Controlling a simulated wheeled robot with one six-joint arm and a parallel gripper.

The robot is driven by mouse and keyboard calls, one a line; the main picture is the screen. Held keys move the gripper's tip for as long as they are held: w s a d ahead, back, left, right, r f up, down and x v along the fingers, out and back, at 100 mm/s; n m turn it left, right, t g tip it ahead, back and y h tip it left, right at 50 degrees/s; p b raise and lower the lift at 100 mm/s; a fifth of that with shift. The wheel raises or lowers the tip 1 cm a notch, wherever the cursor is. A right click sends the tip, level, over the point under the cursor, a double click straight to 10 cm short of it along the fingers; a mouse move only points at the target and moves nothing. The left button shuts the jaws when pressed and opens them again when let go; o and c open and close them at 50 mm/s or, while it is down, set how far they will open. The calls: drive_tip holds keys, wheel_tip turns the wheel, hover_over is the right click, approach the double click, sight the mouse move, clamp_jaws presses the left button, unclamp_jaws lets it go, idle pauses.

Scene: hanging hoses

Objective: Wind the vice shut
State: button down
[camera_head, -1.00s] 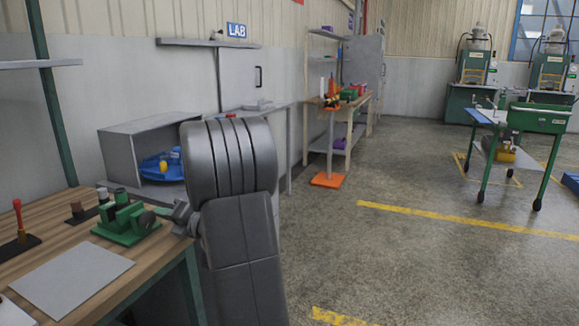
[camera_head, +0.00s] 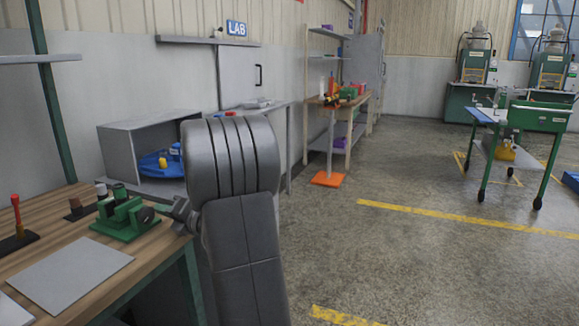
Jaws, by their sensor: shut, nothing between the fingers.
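The green vice (camera_head: 126,218) stands on the wooden workbench at the left, near its right edge. A dark round part (camera_head: 147,215) shows on the vice's right side, facing my gripper. My gripper (camera_head: 179,213) is at the bench's right edge, just right of the vice, shut and empty. It looks small and is partly hidden by my grey arm. A narrow gap seems to show between gripper and vice, but I cannot tell their distance in depth. How far the vice jaws stand apart is hard to tell.
On the workbench (camera_head: 180,256), a grey plate (camera_head: 66,278) lies in front of the vice. A red-handled tool (camera_head: 17,215) stands at the left. A grey open box (camera_head: 130,150) with a blue reel (camera_head: 158,164) is behind.

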drive_tip(key=shift+w+f, duration=0.1)
drive_tip(key=shift+w+d+b, duration=0.1)
drive_tip(key=shift+w+b, duration=0.05)
drive_tip(key=shift+b, duration=0.2)
drive_tip(key=shift+d, duration=0.15)
drive_tip(key=b+v, duration=0.1)
drive_tip(key=v, duration=0.4)
drive_tip(key=shift+d+b, duration=0.3)
drive_tip(key=shift+d, duration=0.05)
